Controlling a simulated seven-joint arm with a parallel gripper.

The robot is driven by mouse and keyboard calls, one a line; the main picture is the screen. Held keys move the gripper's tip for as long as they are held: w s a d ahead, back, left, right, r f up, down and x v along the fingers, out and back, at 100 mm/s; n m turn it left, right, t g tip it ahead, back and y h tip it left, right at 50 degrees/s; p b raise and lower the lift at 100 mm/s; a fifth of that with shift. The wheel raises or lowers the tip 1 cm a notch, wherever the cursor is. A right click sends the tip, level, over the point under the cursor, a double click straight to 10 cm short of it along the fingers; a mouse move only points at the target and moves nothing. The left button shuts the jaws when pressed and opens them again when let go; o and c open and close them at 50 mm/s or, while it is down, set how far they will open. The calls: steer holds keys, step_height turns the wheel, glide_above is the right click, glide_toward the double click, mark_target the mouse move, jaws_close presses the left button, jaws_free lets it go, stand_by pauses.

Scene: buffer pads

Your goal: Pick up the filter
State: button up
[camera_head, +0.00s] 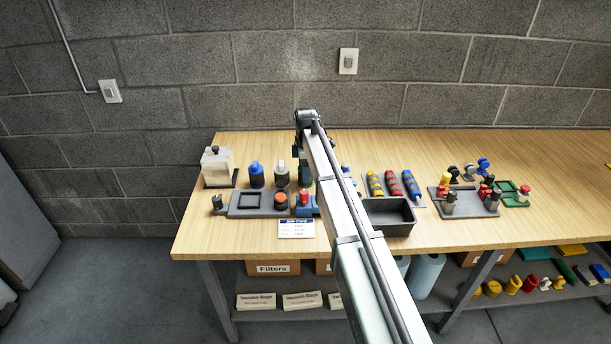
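No single object can be made out with certainty as the filter. A box labelled "Filters" (272,268) sits on the shelf under the table. On the tabletop, a blue canister (256,175) and a grey canister (281,175) stand upright behind a grey fixture (245,203) with a square recess. An orange-topped round part (281,199) and a red-and-blue part (305,204) stand at the fixture's right. My gripper (304,172) hangs downward behind these front parts, right of the grey canister. Its fingers are small and partly hidden by my arm, and whether they hold anything is unclear.
A pale container (217,165) stands at the table's left. Right of my arm are a dark empty bin (389,229), several yellow, red and blue cylinders, and a grey tray (462,207) of small parts. A job card (297,229) lies in front.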

steer(key=c, duration=0.7)
